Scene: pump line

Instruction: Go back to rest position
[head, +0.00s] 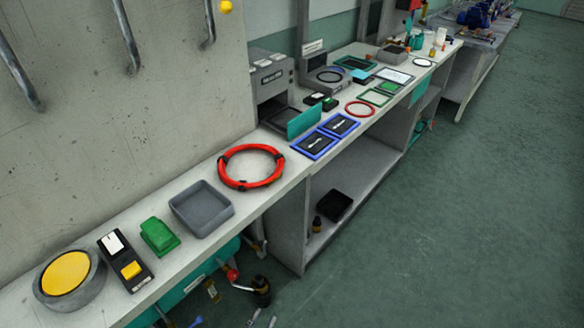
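A dark shape with pale prongs (262,306) shows at the bottom edge, below the front of the bench. It may be my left gripper, but it is small and partly mixed with the tools there, so I cannot tell whether it is open or shut. I see nothing held in it. My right gripper is not in view. The long pale bench (160,212) runs from the lower left to the upper right.
On the bench are a yellow-topped round piece (66,273), a green block (159,237), a grey tray (202,209), a red ring (224,164) and blue-framed plates (314,145). A black bin (334,206) sits on the lower shelf. The green floor (440,230) at right is clear.

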